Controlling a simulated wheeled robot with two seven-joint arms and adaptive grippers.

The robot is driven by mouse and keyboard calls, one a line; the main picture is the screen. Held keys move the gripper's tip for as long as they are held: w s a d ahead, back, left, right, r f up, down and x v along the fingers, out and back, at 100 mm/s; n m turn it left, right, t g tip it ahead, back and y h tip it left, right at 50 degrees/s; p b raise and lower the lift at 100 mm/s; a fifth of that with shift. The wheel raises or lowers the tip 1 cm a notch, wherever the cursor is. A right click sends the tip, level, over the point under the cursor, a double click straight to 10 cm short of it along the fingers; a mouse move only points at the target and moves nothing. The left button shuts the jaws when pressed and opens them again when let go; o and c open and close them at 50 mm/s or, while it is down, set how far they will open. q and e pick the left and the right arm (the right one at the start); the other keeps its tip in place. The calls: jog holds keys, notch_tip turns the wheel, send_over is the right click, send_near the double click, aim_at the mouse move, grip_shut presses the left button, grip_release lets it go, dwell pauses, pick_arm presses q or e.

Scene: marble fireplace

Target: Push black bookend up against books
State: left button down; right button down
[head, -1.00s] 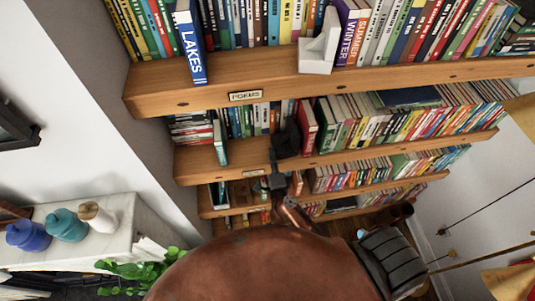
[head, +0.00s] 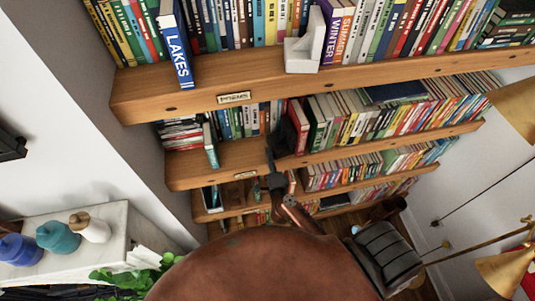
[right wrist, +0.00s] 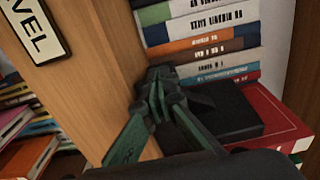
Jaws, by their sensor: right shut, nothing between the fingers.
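The black bookend (head: 284,137) stands on the second shelf from the top, just left of a red book (head: 299,126) at the end of a row. It looks close against that book in the head view; I cannot tell whether they touch. In the right wrist view the black bookend (right wrist: 228,117) lies beside the red book (right wrist: 278,128). My right gripper (head: 269,155) is at the bookend's left side. Its fingers (right wrist: 158,78) are shut and empty, close to the bookend; contact is unclear. My left gripper is not in view.
The top shelf (head: 200,92) overhangs, with a leaning LAKES book (head: 177,52) and a white bookend (head: 302,55). A teal book (head: 210,145) stands left on the bookend's shelf, with bare wood (head: 235,155) between. A shelf edge with a label (right wrist: 38,32) is near my right gripper.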

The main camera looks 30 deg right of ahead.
aim_at(279, 157)
jog(key=shift+s+d+f, duration=0.1)
jog(key=shift+s+d, duration=0.2)
jog(key=shift+d, duration=0.6)
jog(key=shift+s+d+f, duration=0.1)
jog(key=shift+s+d, duration=0.15)
jog(key=shift+d, duration=0.85)
jog(key=shift+w+a, duration=0.1)
jog(key=shift+a, duration=0.55)
jog(key=shift+w+a, duration=0.2)
jog(key=shift+a, duration=0.35)
jog(key=shift+w+a, duration=0.15)
jog(key=shift+a, duration=0.4)
jog(key=shift+s, duration=0.15)
jog(key=v, duration=1.3)
jog(key=shift+s+b, duration=0.3)
jog(key=shift+s, duration=0.1)
